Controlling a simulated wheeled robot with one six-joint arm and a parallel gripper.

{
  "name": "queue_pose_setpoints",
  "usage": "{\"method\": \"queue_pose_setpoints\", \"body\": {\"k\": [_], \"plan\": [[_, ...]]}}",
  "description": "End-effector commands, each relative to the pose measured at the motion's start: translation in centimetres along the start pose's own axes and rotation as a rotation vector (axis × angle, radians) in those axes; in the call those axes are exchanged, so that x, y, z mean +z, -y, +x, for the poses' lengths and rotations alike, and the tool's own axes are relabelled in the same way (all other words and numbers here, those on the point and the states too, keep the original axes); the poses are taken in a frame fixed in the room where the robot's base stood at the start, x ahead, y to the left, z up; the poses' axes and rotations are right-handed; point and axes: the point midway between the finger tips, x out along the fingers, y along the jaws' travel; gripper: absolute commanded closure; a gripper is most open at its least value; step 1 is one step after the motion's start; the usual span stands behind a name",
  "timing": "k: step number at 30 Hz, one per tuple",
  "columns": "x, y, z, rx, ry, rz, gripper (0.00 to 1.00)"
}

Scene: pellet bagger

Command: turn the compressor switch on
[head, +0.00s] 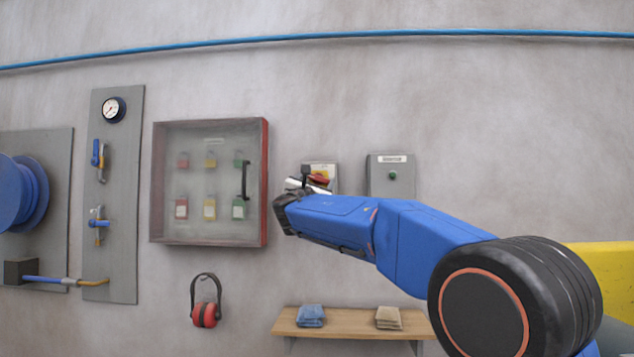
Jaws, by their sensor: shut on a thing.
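A grey switch box with a yellow plate (323,169) and a red knob (319,180) is on the wall right of the glass-fronted cabinet; I take it to be the compressor switch. My gripper (308,181) is at this box, in front of its lower left part. It is shut on the red knob, as far as I can see. The fingers and wrist hide part of the knob and box, so the knob's exact setting cannot be told.
The cabinet (209,133) with padlocks is on the left. A wooden shelf (350,327) with folded cloths and red ear defenders (205,314) are below. A blue pipe (330,34) runs above.

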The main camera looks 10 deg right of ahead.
Motion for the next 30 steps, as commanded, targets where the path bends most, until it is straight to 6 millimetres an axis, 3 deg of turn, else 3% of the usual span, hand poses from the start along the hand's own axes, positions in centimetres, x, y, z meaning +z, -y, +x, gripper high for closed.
{"method": "queue_pose_setpoints", "body": {"k": [30], "plan": [[0.16, -0.45, 0.10, -0.367, 0.000, 0.880, 0.57]]}}
